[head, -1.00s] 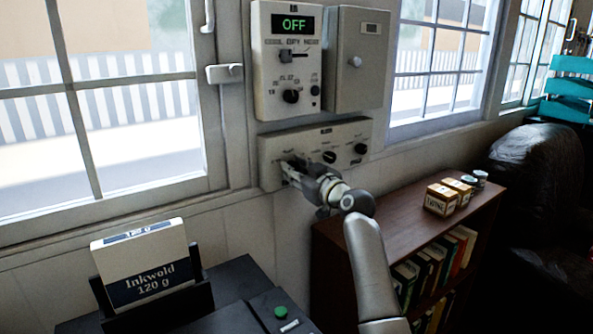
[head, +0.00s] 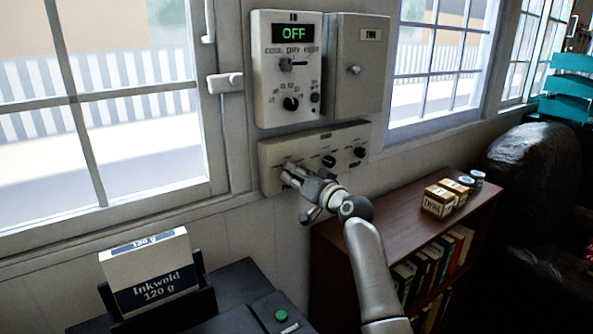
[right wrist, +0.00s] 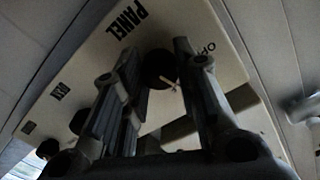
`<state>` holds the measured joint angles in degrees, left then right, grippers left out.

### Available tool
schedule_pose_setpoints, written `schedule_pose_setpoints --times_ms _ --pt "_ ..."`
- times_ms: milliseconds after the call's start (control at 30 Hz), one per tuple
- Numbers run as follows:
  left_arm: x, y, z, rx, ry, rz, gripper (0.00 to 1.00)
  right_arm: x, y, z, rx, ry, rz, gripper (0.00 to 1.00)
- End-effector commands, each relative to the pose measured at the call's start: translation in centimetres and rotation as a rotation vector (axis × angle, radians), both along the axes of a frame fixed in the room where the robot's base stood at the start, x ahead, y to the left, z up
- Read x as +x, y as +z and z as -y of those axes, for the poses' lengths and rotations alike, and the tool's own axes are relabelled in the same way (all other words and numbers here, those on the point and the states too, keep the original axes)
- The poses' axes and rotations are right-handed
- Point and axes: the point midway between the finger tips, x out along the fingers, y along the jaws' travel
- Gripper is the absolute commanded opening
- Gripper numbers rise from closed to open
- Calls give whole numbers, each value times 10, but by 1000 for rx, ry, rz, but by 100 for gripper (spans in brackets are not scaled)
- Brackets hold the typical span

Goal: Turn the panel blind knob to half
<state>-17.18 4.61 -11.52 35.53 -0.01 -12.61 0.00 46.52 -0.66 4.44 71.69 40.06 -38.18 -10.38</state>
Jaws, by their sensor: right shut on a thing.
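The beige knob box (head: 268,183) is on the wall under the panel reading OFF. My right gripper (head: 288,172) reaches its leftmost knob, which is hidden behind the fingers in the head view. In the right wrist view that dark round panel knob (right wrist: 159,68), beside the printed word PANEL, lies between the fingertips (right wrist: 160,55). The gripper is shut on it. A pale pointer line on the knob slants toward the lower right of that picture. My left gripper is not in view.
Two more black knobs, the middle one (head: 328,161) and the right one (head: 360,152), are on the same box. The OFF panel (head: 287,75) and a grey cabinet (head: 357,100) hang above. A low bookshelf (head: 400,205) stands at the right below.

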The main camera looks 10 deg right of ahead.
Motion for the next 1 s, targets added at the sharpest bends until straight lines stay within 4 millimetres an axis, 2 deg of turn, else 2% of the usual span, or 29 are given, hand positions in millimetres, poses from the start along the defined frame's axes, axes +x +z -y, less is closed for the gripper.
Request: schedule_pose_setpoints --times_ms 100,400,1000 --pt "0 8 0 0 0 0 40 0 2 0 85 -1 -35 4" --pt "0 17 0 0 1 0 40 0 1 0 230 0 -94 4" --pt "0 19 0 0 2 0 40 0 0 1 282 -1 -115 4"
